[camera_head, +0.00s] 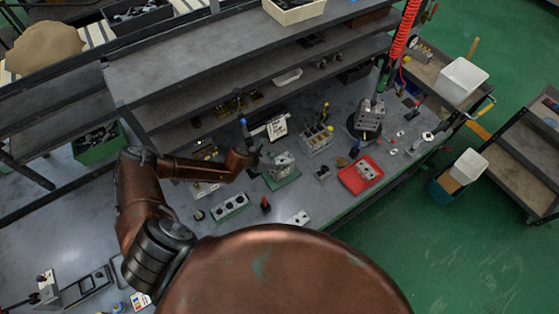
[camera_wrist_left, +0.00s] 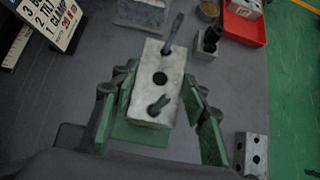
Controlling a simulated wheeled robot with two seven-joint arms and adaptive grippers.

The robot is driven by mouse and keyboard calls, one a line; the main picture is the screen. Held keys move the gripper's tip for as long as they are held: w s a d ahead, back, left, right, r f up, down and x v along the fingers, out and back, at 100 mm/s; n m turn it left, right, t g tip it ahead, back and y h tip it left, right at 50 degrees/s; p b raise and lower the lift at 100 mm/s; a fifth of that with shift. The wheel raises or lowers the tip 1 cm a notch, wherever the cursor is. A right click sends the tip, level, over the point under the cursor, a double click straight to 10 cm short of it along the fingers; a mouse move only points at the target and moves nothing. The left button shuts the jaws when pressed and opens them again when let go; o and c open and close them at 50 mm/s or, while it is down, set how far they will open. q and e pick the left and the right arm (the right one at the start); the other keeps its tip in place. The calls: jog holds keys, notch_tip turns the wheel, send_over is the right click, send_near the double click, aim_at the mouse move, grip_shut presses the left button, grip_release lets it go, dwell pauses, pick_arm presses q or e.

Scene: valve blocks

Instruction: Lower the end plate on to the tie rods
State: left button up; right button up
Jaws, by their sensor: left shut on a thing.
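My left gripper (camera_head: 262,158) comes in from the left over the bench, by the green fixture (camera_head: 286,178). In the left wrist view, the gripper (camera_wrist_left: 160,82) has its green-padded fingers on either side of a light grey plate (camera_wrist_left: 150,68), shut on it. The end plate has a dark round hole in its middle. Two grey tie rods show at its ends, one at the far end (camera_wrist_left: 173,34) and a short one at the near end (camera_wrist_left: 160,104). They appear to stand up through the plate. How far it sits above the parts below is hidden. The right gripper is not in view.
A red tray (camera_head: 361,174) with a block stands to the right, and a grey round-based stand (camera_head: 366,121) behind it. A rack of yellow-topped parts (camera_head: 318,138) is behind the fixture. A block with dark holes (camera_head: 230,206) lies nearer. Shelves rise behind the bench.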

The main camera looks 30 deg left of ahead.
pick_arm(q)
jog(key=shift+f, duration=0.2)
jog(key=o, duration=1.5)
jog(key=shift+a, duration=0.1)
jog(key=shift+w, duration=0.1)
jog(key=shift+a, duration=0.25)
jog(key=shift+a+r, duration=0.2)
jog(key=shift+r, duration=0.05)
jog(key=s+d+v, duration=0.1)
jog(key=v, duration=1)
jog(key=shift+d, duration=0.2)
